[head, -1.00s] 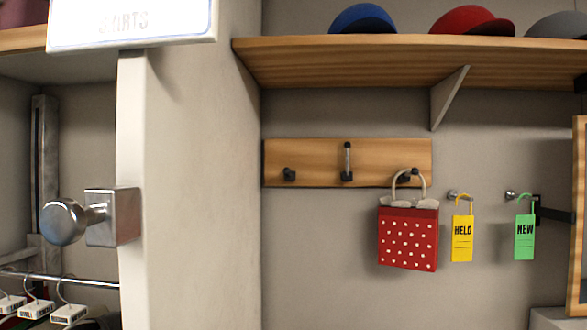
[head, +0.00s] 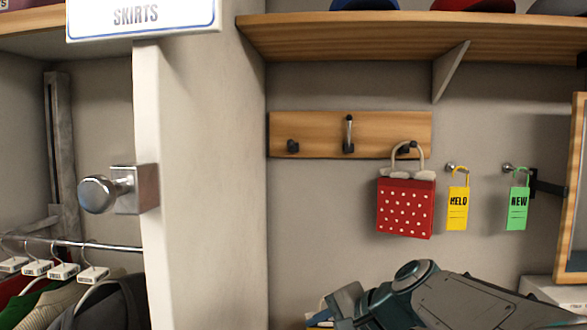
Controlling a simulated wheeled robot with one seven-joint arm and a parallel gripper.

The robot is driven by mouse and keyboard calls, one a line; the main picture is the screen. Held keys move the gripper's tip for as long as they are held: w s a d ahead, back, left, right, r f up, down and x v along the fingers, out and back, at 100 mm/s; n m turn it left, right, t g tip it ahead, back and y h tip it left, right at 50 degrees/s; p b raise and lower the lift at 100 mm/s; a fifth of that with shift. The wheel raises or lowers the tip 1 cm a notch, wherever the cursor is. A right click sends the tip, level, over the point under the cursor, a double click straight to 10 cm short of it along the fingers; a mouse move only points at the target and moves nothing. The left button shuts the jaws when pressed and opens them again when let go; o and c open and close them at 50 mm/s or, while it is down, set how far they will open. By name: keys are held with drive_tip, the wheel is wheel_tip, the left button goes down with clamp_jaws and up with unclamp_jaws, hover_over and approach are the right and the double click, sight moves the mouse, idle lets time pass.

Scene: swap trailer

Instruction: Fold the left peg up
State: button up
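A wooden peg board (head: 318,148) is fixed to the grey wall in the middle of the head view. Its left peg (head: 292,146) shows as a short dark stub and bears nothing. The middle peg (head: 348,134) stands upright, with a pale metal shaft above a dark base. The right peg (head: 407,147) bears a red bag with white dots (head: 405,206) by its handle. My arm reaches in at the bottom right, below the bag and the board and apart from them. Its gripper fingers do not show.
A wooden shelf (head: 340,35) with caps juts out above the board. Yellow (head: 457,208) and green (head: 519,207) tags hang at right. A white partition (head: 205,180) with a metal knob (head: 98,194) stands at left. The wall below the left peg is bare.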

drive_tip(key=w+a+r+m+t+y+p, duration=0.1)
drive_tip(key=w+a+r+m+t+y, duration=0.15)
drive_tip(key=w+r, duration=0.3)
drive_tip(key=w+a+r+m+t+y, duration=0.1)
drive_tip(key=w+r+m+y, duration=0.15)
drive_tip(key=w+r, duration=0.35)
drive_tip(key=m+t+y+p, duration=0.1)
drive_tip(key=m+t+y, duration=0.2)
drive_tip(key=m+t, duration=0.4)
approach(293, 145)
drive_tip(key=shift+m+g, duration=0.5)
drive_tip(key=shift+g, duration=0.15)
drive_tip(key=p+x, duration=0.2)
drive_tip(key=x, duration=0.2)
drive_tip(key=p+x, duration=0.2)
drive_tip(key=x, duration=0.1)
drive_tip(key=r+p+x, duration=0.1)
drive_tip(key=p+x, duration=0.1)
drive_tip(key=x, duration=0.2)
drive_tip(key=shift+w+d+r, duration=0.1)
drive_tip(key=shift+w+r, duration=0.05)
drive_tip(key=shift+w, duration=0.05)
drive_tip(key=shift+w+a+r+p, duration=0.1)
drive_tip(key=shift+w+a+p, duration=0.35)
drive_tip(key=shift+a, duration=0.05)
clamp_jaws()
